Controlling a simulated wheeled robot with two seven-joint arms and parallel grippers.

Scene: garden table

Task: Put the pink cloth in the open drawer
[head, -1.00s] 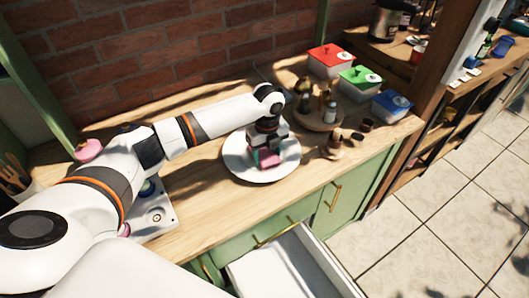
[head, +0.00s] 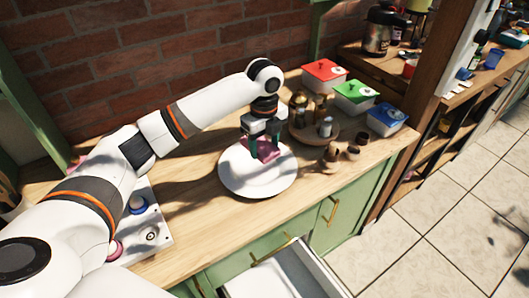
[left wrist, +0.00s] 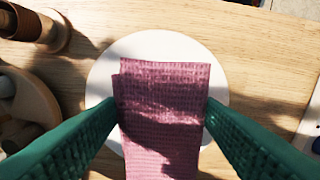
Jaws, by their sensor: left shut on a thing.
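The pink cloth (head: 266,154) is between the dark green fingers of my left gripper (head: 264,148), over the round white plate (head: 240,186). In the left wrist view the cloth (left wrist: 165,95) spans the space between the two fingertips (left wrist: 160,106), and the plate (left wrist: 100,75) shows behind it. My left gripper is shut on the cloth. I cannot tell whether the cloth's lower edge touches the plate. My right gripper is not in view.
A round wooden tray (head: 301,132) with bottles and small wooden cups (head: 333,155) stands right of the plate. Red (head: 323,73), green (head: 356,93) and blue (head: 388,117) lidded boxes stand behind. The wooden counter (head: 200,225) between plate and drawer is clear.

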